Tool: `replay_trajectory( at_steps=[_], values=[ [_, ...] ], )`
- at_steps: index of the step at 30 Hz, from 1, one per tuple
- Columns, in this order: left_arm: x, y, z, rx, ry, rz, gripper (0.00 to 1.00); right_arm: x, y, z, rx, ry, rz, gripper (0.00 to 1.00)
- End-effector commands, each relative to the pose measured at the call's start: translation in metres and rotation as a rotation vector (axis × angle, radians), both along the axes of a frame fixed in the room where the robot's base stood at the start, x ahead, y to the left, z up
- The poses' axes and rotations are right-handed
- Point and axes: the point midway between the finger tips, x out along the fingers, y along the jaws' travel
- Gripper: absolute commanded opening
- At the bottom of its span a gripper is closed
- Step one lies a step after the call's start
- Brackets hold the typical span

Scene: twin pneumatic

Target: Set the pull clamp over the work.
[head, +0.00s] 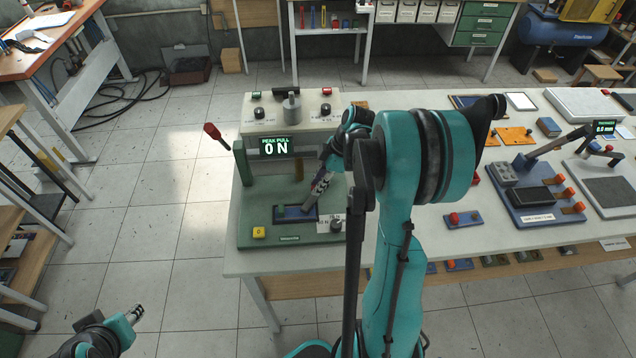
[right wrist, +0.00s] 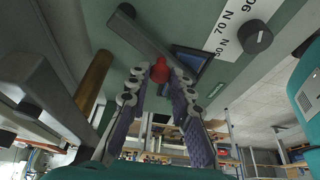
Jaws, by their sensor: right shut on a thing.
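The green pull-test stand (head: 290,238) is on the near left of the pale bench, its display reading PEAK PULL 0 N. A blue-edged rectangular nest (head: 284,213) is set in its base; it also shows in the right wrist view (right wrist: 191,60). My right gripper (head: 318,188) is low over the stand, shut on a small red knob (right wrist: 158,72). A grey bar (right wrist: 148,40), seemingly the pull clamp, lies just beyond the fingertips, beside the nest's edge. Whether it covers the work is unclear. My left gripper (head: 135,313) is away at lower left, its jaws too small to judge.
A yellow button (head: 259,232) and a force dial (head: 336,226) sit on the base. A brown cylinder (right wrist: 95,82) is close by my right fingers. Other fixtures (head: 535,195) fill the bench's right side.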

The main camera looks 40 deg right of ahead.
Motion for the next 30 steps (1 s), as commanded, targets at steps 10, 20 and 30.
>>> replay_trajectory(
  at_steps=[10, 20, 30],
  values=[
    [0.0, 0.0, 0.0, 0.0, 0.0, 0.0, 0.35, 0.0, 0.0, 0.0, -0.001, 0.001, -0.001, 0.43],
    [0.0, 0.0, 0.0, 0.0, 0.0, 0.0, 0.35, -0.008, -0.011, 0.03, -0.001, 0.001, -0.003, 0.43],
    [0.0, 0.0, 0.0, 0.0, 0.0, 0.0, 0.35, -0.021, -0.033, 0.094, -0.001, 0.002, -0.001, 0.43]
  ],
)
